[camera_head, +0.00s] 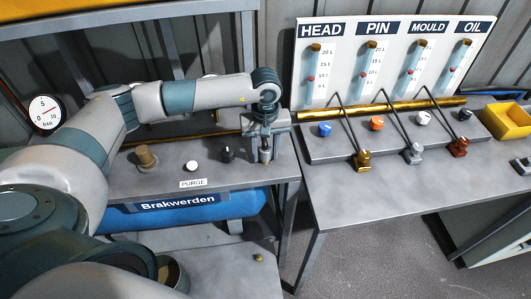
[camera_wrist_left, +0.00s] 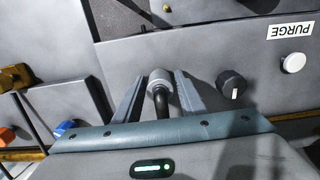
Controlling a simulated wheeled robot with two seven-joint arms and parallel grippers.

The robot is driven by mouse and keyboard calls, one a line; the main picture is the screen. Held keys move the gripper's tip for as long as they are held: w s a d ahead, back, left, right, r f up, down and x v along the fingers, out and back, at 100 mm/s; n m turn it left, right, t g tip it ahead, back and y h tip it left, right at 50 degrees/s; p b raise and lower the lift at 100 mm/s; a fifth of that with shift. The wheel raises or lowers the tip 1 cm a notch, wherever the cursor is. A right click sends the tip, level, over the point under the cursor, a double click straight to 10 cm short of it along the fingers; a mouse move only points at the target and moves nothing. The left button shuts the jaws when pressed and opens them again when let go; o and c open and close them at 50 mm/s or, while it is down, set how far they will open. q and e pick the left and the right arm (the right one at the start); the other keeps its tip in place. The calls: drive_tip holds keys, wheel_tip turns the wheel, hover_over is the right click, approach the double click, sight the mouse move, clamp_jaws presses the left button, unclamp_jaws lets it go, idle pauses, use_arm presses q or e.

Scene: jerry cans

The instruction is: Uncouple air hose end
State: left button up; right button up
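My left gripper (camera_head: 266,156) points down over the right end of the grey compressor bench. Its two fingers stand apart, one on each side of a small grey cylindrical end piece (camera_head: 265,143), which I take to be the air hose end. In the left wrist view the end piece (camera_wrist_left: 160,78) sits between the fingers of the left gripper (camera_wrist_left: 159,83), with a black bent stem below it. Narrow gaps seem to show beside it, so the fingers look open around it; contact is hard to judge. My right gripper is not in view.
A black knob (camera_head: 227,154), a white PURGE button (camera_head: 191,166) and a brass fitting (camera_head: 147,158) stand left of the gripper. A blue Brakwerden tank (camera_head: 180,215) lies below. The right bench (camera_head: 400,190) carries coloured knobs, bent black rods and a yellow bin (camera_head: 508,121).

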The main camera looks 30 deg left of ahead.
sight(265, 143)
use_arm(q)
drive_tip(key=c, duration=0.7)
drive_tip(key=shift+r, duration=0.1)
clamp_jaws()
drive_tip(key=shift+r, duration=0.5)
drive_tip(key=shift+r, duration=0.2)
drive_tip(key=shift+r+p, duration=0.6)
drive_tip(key=shift+r, duration=1.8)
